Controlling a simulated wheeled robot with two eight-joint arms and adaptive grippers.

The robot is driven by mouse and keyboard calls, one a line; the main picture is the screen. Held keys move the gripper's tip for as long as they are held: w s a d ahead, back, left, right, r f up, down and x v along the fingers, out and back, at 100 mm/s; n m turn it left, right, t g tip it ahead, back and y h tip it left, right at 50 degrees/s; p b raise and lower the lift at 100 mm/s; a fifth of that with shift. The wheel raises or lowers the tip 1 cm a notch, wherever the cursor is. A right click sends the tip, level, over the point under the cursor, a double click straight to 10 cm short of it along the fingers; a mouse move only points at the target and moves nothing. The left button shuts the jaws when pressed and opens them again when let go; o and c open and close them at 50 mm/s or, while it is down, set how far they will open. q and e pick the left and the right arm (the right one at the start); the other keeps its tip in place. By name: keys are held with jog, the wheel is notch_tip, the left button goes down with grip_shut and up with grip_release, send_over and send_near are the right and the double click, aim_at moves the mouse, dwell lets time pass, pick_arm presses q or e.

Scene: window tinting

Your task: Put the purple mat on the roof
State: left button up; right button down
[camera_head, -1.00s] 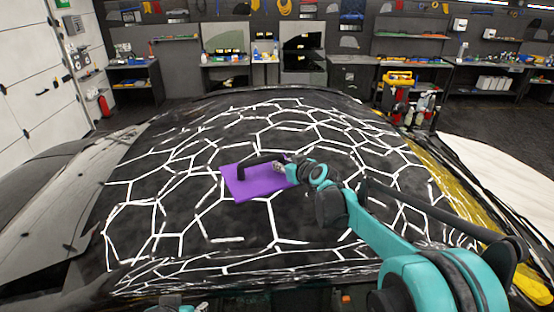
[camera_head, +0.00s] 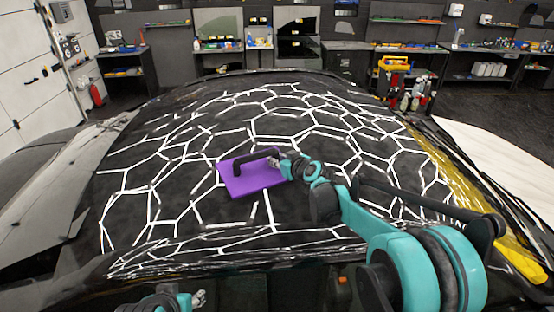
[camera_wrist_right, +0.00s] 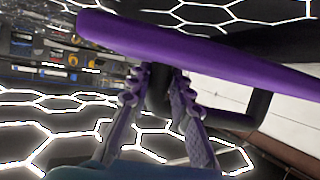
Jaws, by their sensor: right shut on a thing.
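The purple mat (camera_head: 240,183) is a flat pad with a black handle (camera_head: 252,157) on its top. It appears over the middle of the dark, glossy car roof (camera_head: 150,165), which carries white hexagon reflections. Whether the mat touches the roof or hovers just above it, I cannot tell. My right gripper (camera_head: 280,164) is shut on the handle at the mat's right side. In the right wrist view the fingers (camera_wrist_right: 160,85) close on the black handle, and the mat (camera_wrist_right: 200,55) shows nearly edge-on. My left gripper (camera_head: 199,299) is low at the bottom edge, away from the mat; its fingers are too small to read.
Workbenches (camera_head: 235,47) and shelves line the back wall. A red tool cart with a yellow box (camera_head: 395,64) stands behind the car at right. A red fire extinguisher (camera_head: 96,93) is at left. The roof around the mat is clear.

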jog(key=shift+f+b, duration=0.8)
jog(key=c, duration=1.3)
grip_release()
jog(key=shift+s+r, duration=0.1)
jog(key=shift+o, duration=0.2)
